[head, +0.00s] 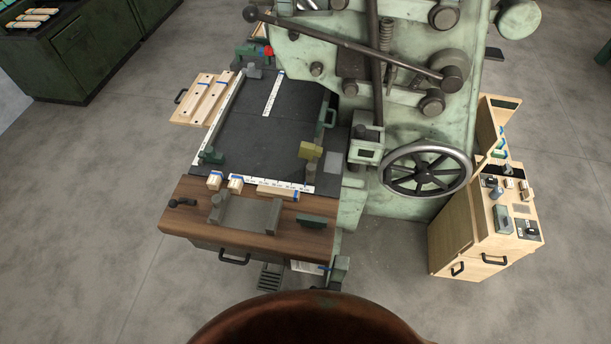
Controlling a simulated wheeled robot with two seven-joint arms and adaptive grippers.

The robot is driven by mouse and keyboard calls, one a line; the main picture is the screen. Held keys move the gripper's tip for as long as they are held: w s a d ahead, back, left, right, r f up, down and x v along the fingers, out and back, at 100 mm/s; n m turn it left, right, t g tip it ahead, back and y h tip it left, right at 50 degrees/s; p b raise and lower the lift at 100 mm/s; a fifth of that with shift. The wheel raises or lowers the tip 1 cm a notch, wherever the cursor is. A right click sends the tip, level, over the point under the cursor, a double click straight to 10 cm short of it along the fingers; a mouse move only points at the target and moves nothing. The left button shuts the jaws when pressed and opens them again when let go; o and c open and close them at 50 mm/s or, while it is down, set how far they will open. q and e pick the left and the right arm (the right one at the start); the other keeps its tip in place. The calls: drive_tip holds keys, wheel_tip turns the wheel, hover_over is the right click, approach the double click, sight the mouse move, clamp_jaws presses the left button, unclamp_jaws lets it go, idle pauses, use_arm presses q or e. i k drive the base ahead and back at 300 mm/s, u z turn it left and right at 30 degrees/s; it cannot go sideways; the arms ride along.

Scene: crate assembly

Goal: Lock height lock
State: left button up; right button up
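A pale green machine (345,215) stands in the middle and right of the head view. A large spoked handwheel (425,171) is on its front side. A long dark lever (345,44) runs from a round pivot on the machine up left to a black ball knob. A small green block-like fitting (366,152) sits on the machine left of the handwheel. No part is labelled as the height lock, so I cannot tell which one it is. Neither of my grippers is in view.
A dark work table (265,125) with white rulers lies left of the machine. A wooden shelf (190,228) in front holds a grey bracket and small blocks. A wooden control cabinet (470,230) stands at right. Grey floor is clear at left and right front.

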sight(334, 285)
drive_tip(key=u, duration=0.75)
drive_tip(key=k, duration=0.95)
drive_tip(key=z, duration=0.7)
